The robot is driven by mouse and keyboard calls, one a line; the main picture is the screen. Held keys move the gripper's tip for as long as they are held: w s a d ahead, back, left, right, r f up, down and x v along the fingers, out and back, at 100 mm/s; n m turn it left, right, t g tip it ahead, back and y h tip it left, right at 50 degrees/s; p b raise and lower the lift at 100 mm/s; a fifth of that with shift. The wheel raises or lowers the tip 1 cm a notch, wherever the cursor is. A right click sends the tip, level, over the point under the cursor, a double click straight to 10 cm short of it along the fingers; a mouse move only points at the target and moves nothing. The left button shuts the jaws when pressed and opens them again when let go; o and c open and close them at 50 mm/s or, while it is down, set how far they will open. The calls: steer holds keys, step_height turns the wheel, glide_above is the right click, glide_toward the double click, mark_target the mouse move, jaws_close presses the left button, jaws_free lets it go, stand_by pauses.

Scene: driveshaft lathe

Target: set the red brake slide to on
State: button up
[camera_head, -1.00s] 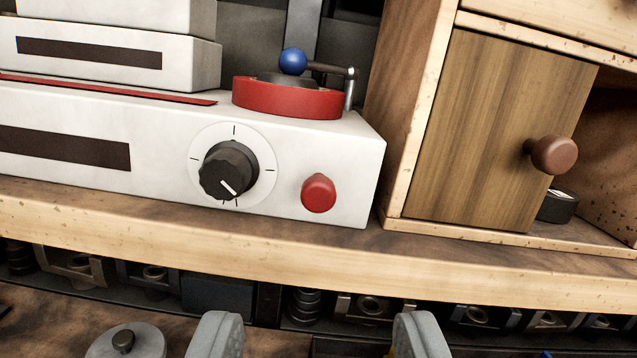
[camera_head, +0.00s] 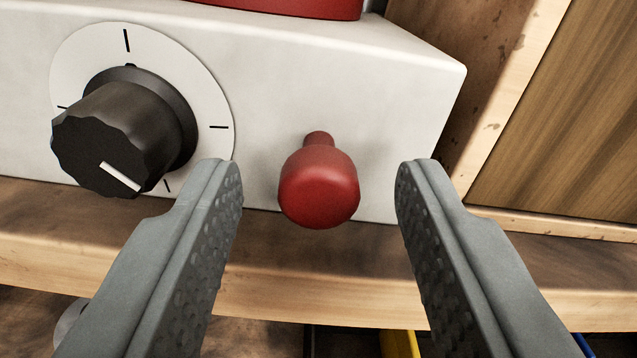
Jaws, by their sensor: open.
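The red brake slide (camera_head: 319,186) is a rounded red knob on a short stem. It sticks out of the front face of the white machine housing (camera_head: 300,90). My gripper (camera_head: 319,180) is open, with one grey finger to the left of the red knob and the other to its right. There is a visible gap on both sides, and neither finger appears to touch the knob. I see no on or off marking near it.
A black dial knob (camera_head: 125,130) with a white pointer sits close to the left finger. A red ring-shaped part (camera_head: 290,8) is above, on the housing. A wooden shelf edge (camera_head: 310,295) runs below, and a wooden cabinet (camera_head: 570,110) stands to the right.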

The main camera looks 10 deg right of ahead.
jaws_close()
steer(key=shift+d, duration=1.25)
jaws_free()
steer(key=shift+d, duration=0.15)
steer(key=s, duration=1.7)
steer(key=shift+s, duration=0.2)
